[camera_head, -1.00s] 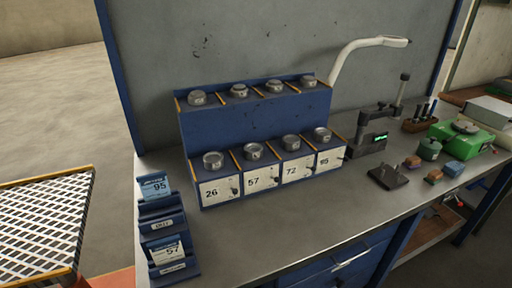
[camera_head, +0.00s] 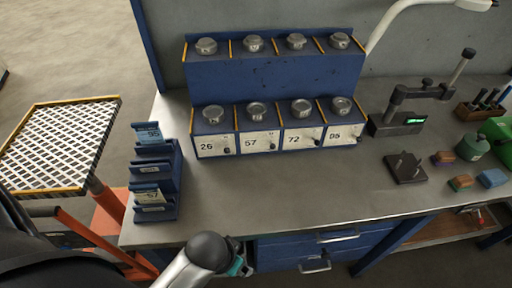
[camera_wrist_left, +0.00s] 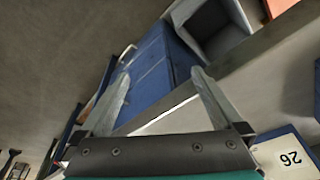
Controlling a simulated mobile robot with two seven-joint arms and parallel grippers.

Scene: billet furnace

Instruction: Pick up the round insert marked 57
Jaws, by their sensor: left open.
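A blue two-tier rack (camera_head: 275,75) stands on the bench with round metal inserts on both tiers. In the front row, a round insert (camera_head: 257,109) sits above the white label marked 57 (camera_head: 259,142), second from the left. Any marking on the insert itself is too small to read. My left gripper shows partly as a teal piece (camera_head: 238,265) at the bench's front edge, well short of the rack. In the left wrist view its two fingers (camera_wrist_left: 160,90) are apart with nothing between them. My right gripper is not in view.
Blue card holders (camera_head: 155,175) stand at the bench's left end, one card reading 57. A dark pronged plate (camera_head: 405,168) and a gauge stand (camera_head: 402,120) are right of the rack. The bench top (camera_head: 290,190) before the rack is clear. A mesh-topped table (camera_head: 60,140) stands left.

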